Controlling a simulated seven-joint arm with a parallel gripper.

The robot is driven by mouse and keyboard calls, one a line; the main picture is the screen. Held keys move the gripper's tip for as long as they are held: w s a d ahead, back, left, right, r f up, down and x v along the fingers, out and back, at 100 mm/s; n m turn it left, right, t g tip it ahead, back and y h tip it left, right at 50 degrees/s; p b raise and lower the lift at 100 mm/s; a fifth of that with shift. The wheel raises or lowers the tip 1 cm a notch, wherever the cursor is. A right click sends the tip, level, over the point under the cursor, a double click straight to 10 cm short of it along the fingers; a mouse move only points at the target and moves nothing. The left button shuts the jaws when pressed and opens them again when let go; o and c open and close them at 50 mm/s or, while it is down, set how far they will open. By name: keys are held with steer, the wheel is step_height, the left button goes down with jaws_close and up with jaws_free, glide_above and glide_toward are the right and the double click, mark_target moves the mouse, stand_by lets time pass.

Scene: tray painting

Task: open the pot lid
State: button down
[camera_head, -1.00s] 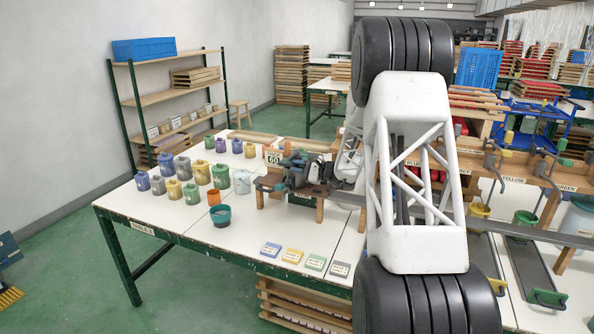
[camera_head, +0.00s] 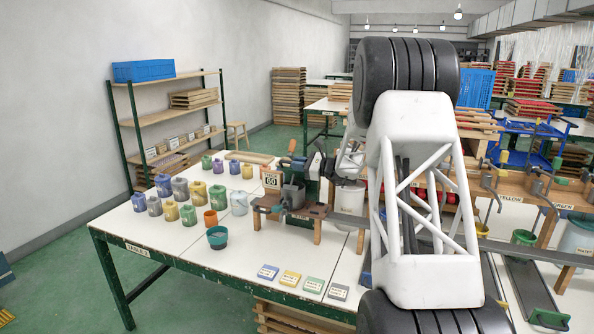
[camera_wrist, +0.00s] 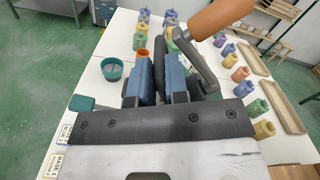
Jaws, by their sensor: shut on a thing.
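A grey pot (camera_head: 293,195) stands on a brown wooden stand (camera_head: 318,211) by a "60" sign, its top uncovered. My gripper (camera_head: 312,163) is above and to the right of the pot. In the wrist view its blue-padded fingers (camera_wrist: 160,78) are close together, with a grey lever (camera_wrist: 197,62) and a brown handle (camera_wrist: 222,15) beside them. The brown handle also shows left of the fingers in the head view (camera_head: 291,147). The lid's disc is not clearly visible, and the exact grip point is hidden between the fingers.
Several coloured jars (camera_head: 180,188) stand on the white table (camera_head: 180,238) to the left. A teal bowl (camera_head: 217,238) and an orange cup (camera_head: 211,217) are nearer the pot. Small cards (camera_head: 290,278) lie at the front edge. A white bucket (camera_head: 349,199) stands right of the stand.

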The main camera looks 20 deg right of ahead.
steer(key=shift+w+d+r, duration=0.1)
steer(key=shift+d, duration=0.05)
stand_by(0.3)
steer(key=c, duration=1.1)
jaws_free()
steer(key=shift+c, duration=0.2)
steer(key=shift+d, duration=0.1)
steer(key=v, duration=0.7)
steer(key=shift+s+d, duration=0.2)
steer(key=shift+s, duration=0.1)
